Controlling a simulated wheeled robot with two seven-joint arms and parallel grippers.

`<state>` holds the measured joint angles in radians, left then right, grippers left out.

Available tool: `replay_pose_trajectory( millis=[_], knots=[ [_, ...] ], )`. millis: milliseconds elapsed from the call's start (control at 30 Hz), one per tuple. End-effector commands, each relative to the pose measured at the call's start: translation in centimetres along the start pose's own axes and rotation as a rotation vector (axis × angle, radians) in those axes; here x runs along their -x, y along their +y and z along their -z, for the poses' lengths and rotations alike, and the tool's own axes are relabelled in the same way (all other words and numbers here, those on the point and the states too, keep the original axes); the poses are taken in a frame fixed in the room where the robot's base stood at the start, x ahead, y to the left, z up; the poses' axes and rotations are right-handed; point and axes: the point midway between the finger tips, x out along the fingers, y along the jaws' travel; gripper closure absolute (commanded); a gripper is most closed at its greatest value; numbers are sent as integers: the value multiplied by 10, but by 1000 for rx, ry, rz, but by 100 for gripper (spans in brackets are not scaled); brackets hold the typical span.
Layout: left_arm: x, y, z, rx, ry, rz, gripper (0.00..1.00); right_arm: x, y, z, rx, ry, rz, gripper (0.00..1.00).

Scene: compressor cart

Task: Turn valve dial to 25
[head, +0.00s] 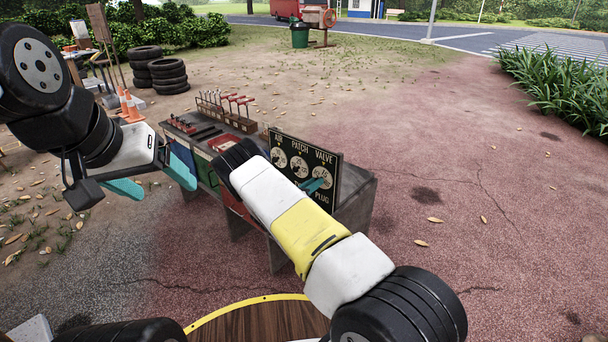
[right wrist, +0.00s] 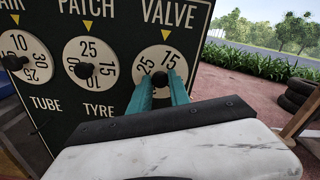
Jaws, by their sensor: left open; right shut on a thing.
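The black panel (head: 327,170) on the cart carries three round white dials under the words AIR, PATCH and VALVE. The valve dial (right wrist: 145,65) is the rightmost, with a yellow triangle above it. Its 15 sits nearest below the triangle, slightly right; another number to its left is hard to read. My right gripper (right wrist: 160,82) is shut on the dark knob in the middle of the valve dial, its teal fingers hiding the dial's lower part. In the head view the right fingers (head: 315,184) reach the panel's right side. My left gripper (head: 152,181) is open and empty, left of the cart.
The dark cart (head: 357,207) also holds a rack of red-handled tools (head: 228,108) and coloured bins. Tyres (head: 168,76) stand behind. The ground right of the cart is free.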

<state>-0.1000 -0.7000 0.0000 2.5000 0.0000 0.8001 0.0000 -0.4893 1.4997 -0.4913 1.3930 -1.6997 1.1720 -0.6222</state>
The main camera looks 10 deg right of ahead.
Motion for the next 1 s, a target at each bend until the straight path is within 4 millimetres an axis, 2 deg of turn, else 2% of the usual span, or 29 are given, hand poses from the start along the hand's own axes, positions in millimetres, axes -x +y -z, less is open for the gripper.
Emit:
replay_pose_trajectory(
  millis=[1000],
  knots=[
    [0,0,0,0,0,0,25,1,0,1,-928,0,-2,100]
  ],
)
